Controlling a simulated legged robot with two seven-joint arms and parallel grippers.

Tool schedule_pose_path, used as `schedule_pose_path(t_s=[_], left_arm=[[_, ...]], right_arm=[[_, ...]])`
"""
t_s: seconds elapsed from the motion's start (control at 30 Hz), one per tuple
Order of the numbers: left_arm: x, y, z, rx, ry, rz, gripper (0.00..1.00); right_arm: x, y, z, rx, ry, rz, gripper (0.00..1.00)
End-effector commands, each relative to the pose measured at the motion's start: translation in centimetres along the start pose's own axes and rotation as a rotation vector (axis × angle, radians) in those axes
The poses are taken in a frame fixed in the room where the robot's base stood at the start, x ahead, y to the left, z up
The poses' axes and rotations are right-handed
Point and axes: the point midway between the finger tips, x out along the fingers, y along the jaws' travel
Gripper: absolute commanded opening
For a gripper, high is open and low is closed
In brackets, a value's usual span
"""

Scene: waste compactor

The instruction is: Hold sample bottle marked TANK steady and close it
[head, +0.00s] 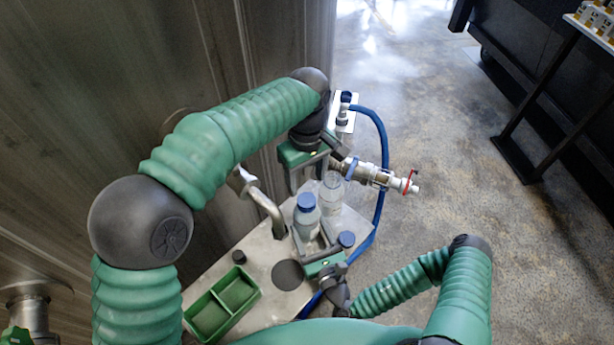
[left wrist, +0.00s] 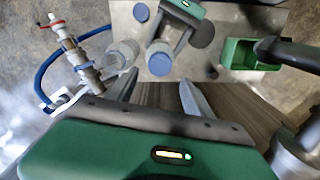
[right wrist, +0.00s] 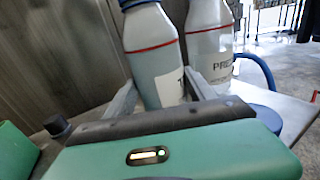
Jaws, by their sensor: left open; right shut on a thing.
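The TANK sample bottle (right wrist: 150,60) is clear with a red line and a label starting with T. It stands upright with a blue cap (head: 306,202) on its mouth; I cannot tell how tight the cap is. My right gripper (head: 318,250) is shut on this bottle low on its body, one finger on each side. My left gripper (head: 308,180) is open and empty, above and behind the bottle. In the left wrist view its fingers (left wrist: 159,95) point toward the capped bottle top (left wrist: 160,62), apart from it.
A second bottle (right wrist: 212,45), labelled PRE, stands close beside it. A loose blue cap (head: 346,239), a black cap (head: 239,257) and a green tray (head: 222,302) are on the metal shelf (head: 220,268). A bent pipe (head: 268,210), a valve (head: 382,178) and a blue hose (head: 384,140) are nearby.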

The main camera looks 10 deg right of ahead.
Motion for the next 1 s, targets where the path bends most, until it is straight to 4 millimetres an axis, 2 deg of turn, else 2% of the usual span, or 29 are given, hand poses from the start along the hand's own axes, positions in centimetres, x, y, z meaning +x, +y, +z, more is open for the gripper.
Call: schedule_pose_path(t_s=[0.27,0.6,0.7,1.0], left_arm=[[0.8,0.0,0.1,0.000,-0.004,0.000,0.60],[6.2,0.0,0.1,0.002,-0.005,0.001,0.60],[7.3,0.1,0.1,0.000,-0.004,0.002,0.60],[8.1,0.1,0.1,0.000,-0.003,0.004,0.60]], right_arm=[[0.0,0.1,0.0,0.001,0.001,0.001,0.00],[0.0,0.1,0.0,0.001,0.001,0.002,0.00],[0.0,0.1,0.0,0.001,0.001,0.002,0.00],[0.0,0.1,0.0,0.001,0.001,0.002,0.00]])
